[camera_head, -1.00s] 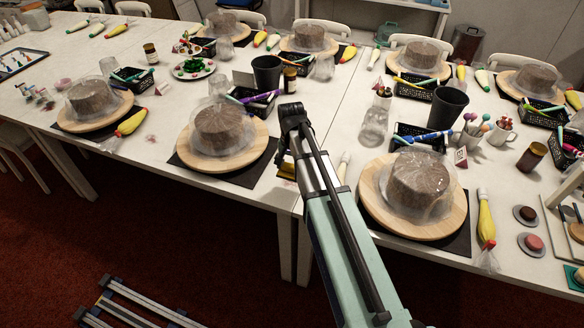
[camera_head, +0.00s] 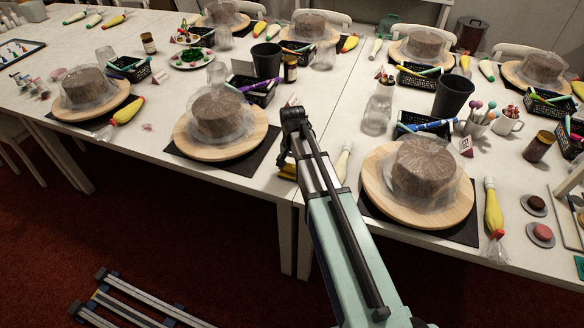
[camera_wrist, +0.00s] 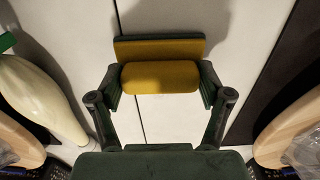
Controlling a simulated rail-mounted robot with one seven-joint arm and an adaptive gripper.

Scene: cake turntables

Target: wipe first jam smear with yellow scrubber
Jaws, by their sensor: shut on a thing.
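The yellow scrubber (camera_wrist: 160,78) is between the two fingers of my gripper (camera_wrist: 160,92), which is shut on it. A wider yellow pad with a dark edge (camera_wrist: 158,47) shows just beyond the held block, over the white table. In the head view a small yellow part of the scrubber (camera_head: 288,171) shows beside my arm, near the table's front edge. A faint reddish mark (camera_head: 147,127), perhaps a jam smear, lies on the table at the left. I cannot tell if the scrubber touches the table. No smear shows clearly under it.
Wrapped cakes on wooden turntables stand left (camera_head: 186,140) and right (camera_head: 455,207) of my gripper on dark mats. A pale piping bag (camera_head: 343,161) lies close to its right. A black cup (camera_head: 266,60) and a caddy (camera_head: 255,93) stand behind. The left table's front strip has bare patches.

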